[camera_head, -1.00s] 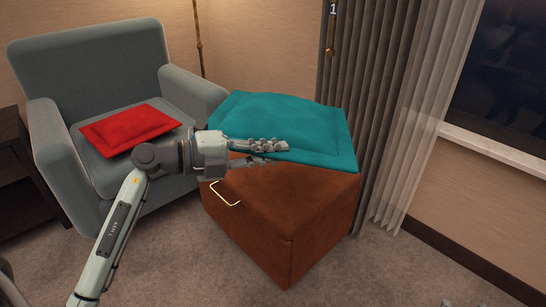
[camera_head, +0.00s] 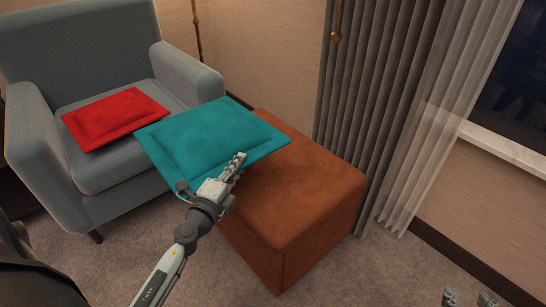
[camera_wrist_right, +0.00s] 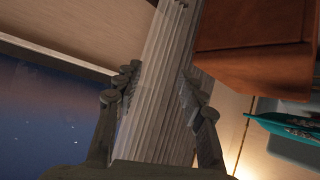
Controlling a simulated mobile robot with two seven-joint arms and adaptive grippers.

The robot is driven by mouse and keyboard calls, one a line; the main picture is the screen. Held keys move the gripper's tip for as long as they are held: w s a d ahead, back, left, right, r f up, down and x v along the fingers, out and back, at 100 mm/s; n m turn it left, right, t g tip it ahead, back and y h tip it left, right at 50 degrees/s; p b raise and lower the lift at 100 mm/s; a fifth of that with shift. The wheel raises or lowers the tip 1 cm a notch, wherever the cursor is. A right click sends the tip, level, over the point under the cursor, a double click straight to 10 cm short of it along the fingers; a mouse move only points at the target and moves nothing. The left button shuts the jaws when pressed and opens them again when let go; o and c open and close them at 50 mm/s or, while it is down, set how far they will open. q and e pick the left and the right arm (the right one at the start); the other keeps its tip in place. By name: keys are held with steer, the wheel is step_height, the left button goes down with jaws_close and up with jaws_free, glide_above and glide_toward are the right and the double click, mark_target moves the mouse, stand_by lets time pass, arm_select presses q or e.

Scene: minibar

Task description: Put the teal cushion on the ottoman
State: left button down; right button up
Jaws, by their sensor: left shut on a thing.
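The teal cushion (camera_head: 215,134) is held roughly flat, overlapping the back left part of the brown ottoman (camera_head: 312,190) in the head view and reaching left toward the armchair. I cannot tell whether it touches the ottoman. My left gripper (camera_head: 237,166) is shut on the cushion's front edge. My right gripper (camera_head: 468,299) shows only its fingertips at the bottom right. In the right wrist view its fingers (camera_wrist_right: 160,90) are spread with nothing between them. That view also shows the ottoman (camera_wrist_right: 250,50) and part of the cushion (camera_wrist_right: 288,124).
A grey armchair (camera_head: 178,82) with a red cushion (camera_head: 115,117) on its seat stands at the left. Grey curtains (camera_head: 365,95) and a window are behind and right of the ottoman. The carpet (camera_head: 390,265) in front and right is clear.

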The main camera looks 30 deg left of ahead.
arm_select(q)
steer(key=w+d+f+b, duration=0.1)
steer(key=w+d+f, duration=0.1)
steer(key=d, duration=0.1)
steer(key=w+d+f+b, duration=0.1)
steer(key=w+d+f, duration=0.1)
steer(key=d, duration=0.1)
steer(key=w+d+f+b, duration=0.1)
steer(key=w+d+f, duration=0.1)
steer(key=shift+w+d+f, duration=0.35)
steer(key=shift+d+f, duration=0.05)
steer(key=shift+w+d+f, duration=0.15)
steer(key=shift+d, duration=0.05)
step_height(320, 180, down, 4)
steer(key=b, duration=0.2)
steer(key=shift+r+b, duration=0.25)
steer(key=shift+b, duration=0.05)
steer(key=shift+f, duration=0.2)
arm_select(e)
steer(key=a+r+t+y, duration=0.3)
steer(key=r+t, duration=0.3)
steer(key=r, duration=0.4)
steer(key=a+r+t+y, duration=0.3)
steer(key=a+r+t, duration=0.2)
steer(key=r, duration=0.6)
steer(key=shift+s+a+r+t+y, duration=0.2)
steer(key=shift+r+t+y, duration=0.1)
steer(key=shift+t, duration=0.3)
steer(key=shift+f, duration=0.1)
